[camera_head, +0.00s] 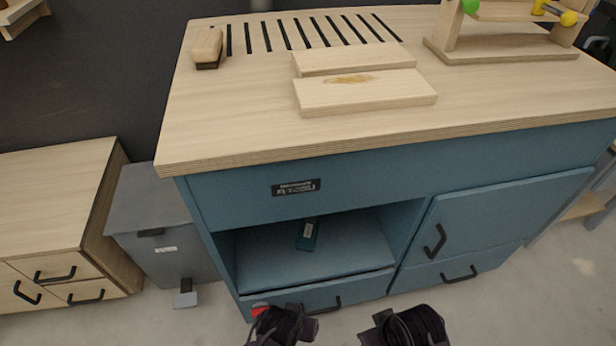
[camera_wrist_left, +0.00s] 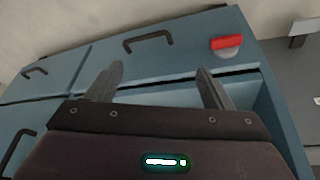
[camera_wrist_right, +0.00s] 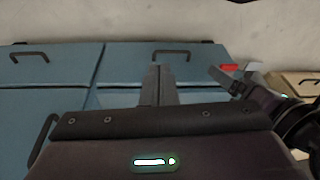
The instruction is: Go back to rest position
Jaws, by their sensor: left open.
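My left gripper (camera_head: 280,322) is at the bottom of the head view, in front of the blue cabinet's lower drawer. In the left wrist view its two fingers (camera_wrist_left: 158,88) stand wide apart with nothing between them. My right gripper (camera_head: 405,326) is to its right, in front of the cabinet. In the right wrist view its fingers (camera_wrist_right: 160,84) are together and hold nothing visible. The left gripper also shows at the right of that view (camera_wrist_right: 238,82). The blue cabinet (camera_head: 400,160) has an open compartment with a dark green box (camera_head: 307,235) inside.
Two wooden boards (camera_head: 355,60) (camera_head: 365,92), a brush (camera_head: 207,47) and a wooden stand (camera_head: 500,48) are on the worktop. A red piece (camera_wrist_left: 227,42) is at the lower drawer's front. A grey bin (camera_head: 165,230) and a wooden cabinet (camera_head: 60,200) stand at left.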

